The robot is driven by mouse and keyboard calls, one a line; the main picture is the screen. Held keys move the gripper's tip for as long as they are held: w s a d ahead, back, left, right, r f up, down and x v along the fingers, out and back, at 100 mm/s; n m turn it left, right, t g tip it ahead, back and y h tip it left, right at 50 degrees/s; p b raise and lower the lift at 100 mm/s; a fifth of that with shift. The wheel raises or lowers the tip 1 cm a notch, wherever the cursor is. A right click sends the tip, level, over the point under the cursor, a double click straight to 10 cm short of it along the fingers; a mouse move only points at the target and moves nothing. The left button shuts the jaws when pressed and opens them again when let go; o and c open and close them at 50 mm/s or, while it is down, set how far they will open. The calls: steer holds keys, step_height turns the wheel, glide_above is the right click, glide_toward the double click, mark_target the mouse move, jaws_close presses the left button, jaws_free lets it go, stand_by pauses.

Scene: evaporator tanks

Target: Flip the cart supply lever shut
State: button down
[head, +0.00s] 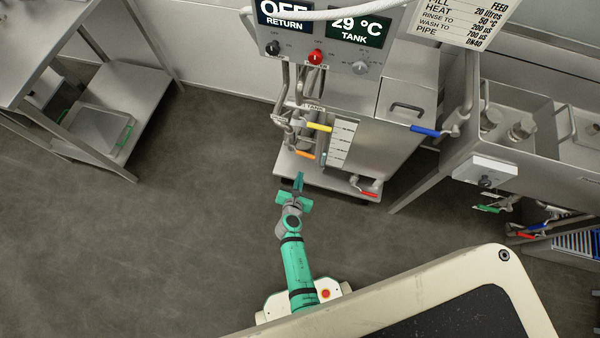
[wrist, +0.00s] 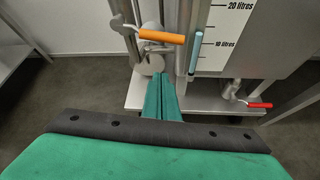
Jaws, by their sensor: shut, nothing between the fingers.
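The cart (head: 385,140) stands ahead with several coloured levers, and no readable label shows which one is the supply lever. An orange lever (head: 305,155) sits low at its left, and in the wrist view the orange lever (wrist: 162,36) lies roughly level, beyond my fingertips. A yellow lever (head: 319,127) is just above it. A red lever (head: 369,194) is low at the right, also in the wrist view (wrist: 260,105). A blue lever (head: 425,131) is at the right. My gripper (head: 299,180) is shut and empty, in front of the orange lever; in the wrist view its fingers (wrist: 163,90) point at the pipework.
A control panel (head: 345,60) reads OFF RETURN and 29 °C TANK. A steel table (head: 110,95) stands at the left, and a sink unit (head: 540,130) with more levers at the right. Floor (head: 190,230) is clear at the left.

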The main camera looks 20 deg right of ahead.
steer(key=w+d, duration=0.4)
steer(key=w, duration=0.1)
steer(key=shift+w, duration=0.4)
stand_by(0.3)
steer(key=shift+r, duration=0.1)
